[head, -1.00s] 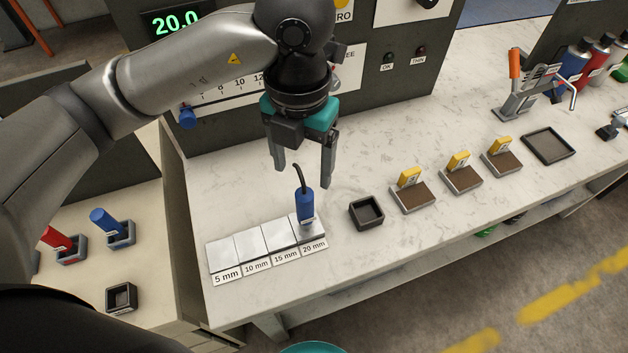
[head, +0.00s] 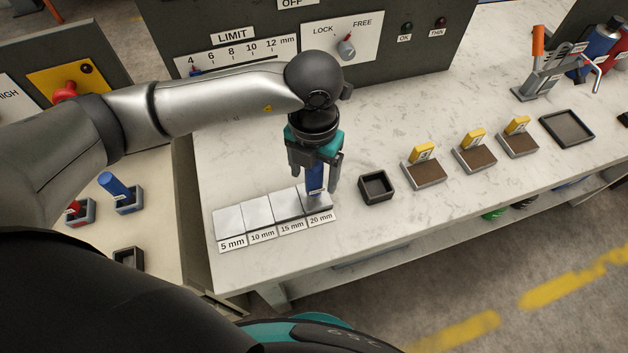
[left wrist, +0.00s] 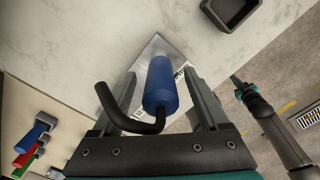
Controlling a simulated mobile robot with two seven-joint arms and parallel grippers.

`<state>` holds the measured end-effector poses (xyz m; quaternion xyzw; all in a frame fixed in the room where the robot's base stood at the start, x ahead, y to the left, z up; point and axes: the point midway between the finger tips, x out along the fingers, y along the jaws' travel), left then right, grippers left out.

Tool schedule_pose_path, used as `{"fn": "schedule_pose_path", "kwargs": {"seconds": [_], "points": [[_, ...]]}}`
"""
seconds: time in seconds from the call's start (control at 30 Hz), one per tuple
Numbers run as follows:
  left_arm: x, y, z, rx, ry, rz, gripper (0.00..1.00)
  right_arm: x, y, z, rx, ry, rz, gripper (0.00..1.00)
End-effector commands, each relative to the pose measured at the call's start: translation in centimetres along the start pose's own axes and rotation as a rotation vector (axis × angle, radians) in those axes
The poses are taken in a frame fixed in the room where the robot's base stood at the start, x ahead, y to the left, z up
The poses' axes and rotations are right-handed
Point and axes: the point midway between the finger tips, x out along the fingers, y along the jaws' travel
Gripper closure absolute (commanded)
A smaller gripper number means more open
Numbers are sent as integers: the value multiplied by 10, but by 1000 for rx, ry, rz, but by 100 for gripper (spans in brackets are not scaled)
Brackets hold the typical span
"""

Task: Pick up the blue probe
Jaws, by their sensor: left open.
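The blue probe (head: 315,179) stands upright on the 20 mm step of the metal step block (head: 258,211). In the left wrist view the blue probe (left wrist: 160,84) shows with its black bent cable, between the two fingers. My left gripper (head: 316,180) is open and lowered over the probe, with a finger on either side of it. In the left wrist view the left gripper (left wrist: 162,92) has visible gaps beside the probe. The gripper hides the probe's top in the head view. My right gripper is not in the head view; a dark arm part shows at the right of the left wrist view.
An empty black tray (head: 376,187) stands just right of the step block. Several brown blocks with yellow tags, such as this one (head: 424,168), stand further right. Another blue cylinder (head: 114,186) sits in a holder on the left table.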

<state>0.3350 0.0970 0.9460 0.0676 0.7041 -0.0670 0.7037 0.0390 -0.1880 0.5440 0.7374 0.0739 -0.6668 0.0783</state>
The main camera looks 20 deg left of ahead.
Motion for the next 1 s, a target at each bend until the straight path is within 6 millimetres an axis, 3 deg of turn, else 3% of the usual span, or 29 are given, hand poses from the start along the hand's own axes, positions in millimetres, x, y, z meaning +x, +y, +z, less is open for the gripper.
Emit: {"fn": "schedule_pose_path", "kwargs": {"seconds": [0.13,0.4,1.0], "points": [[18,-1,-1,0,2,-1,23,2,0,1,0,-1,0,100],[20,0,0,1,0,-1,23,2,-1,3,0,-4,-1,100],[20,-1,0,1,-1,-1,89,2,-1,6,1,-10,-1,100]]}}
